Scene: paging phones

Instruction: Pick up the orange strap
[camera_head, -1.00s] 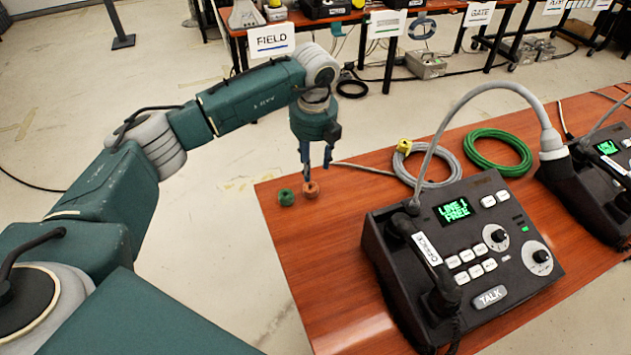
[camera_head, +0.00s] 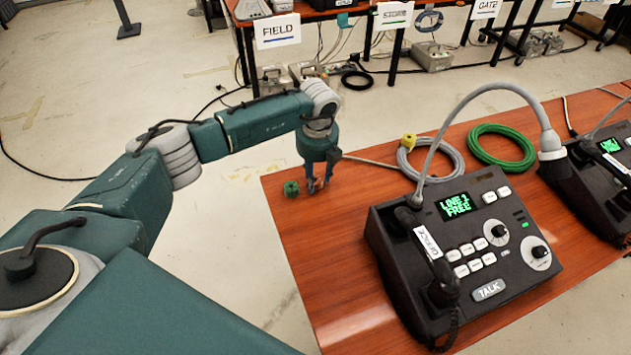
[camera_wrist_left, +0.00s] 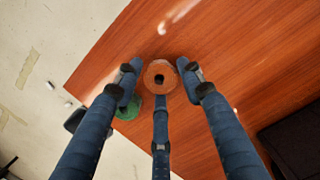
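The orange strap (camera_wrist_left: 148,77) is a small roll with a dark hole in its middle, on the wooden table near its far left corner. In the head view only a bit of it (camera_head: 316,186) shows between my left gripper's fingers. My left gripper (camera_head: 318,187) points down over it. In the left wrist view the gripper (camera_wrist_left: 159,84) has two fingers at the roll's sides and a third below. Small gaps seem to remain at the sides, so the fingers look open around it. My right gripper is in neither view.
A green roll (camera_head: 291,189) stands close beside the orange one, left of my fingers; it also shows in the wrist view (camera_wrist_left: 129,108). A black desk phone (camera_head: 462,255) and grey (camera_head: 452,156) and green (camera_head: 519,150) cable coils lie to the right.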

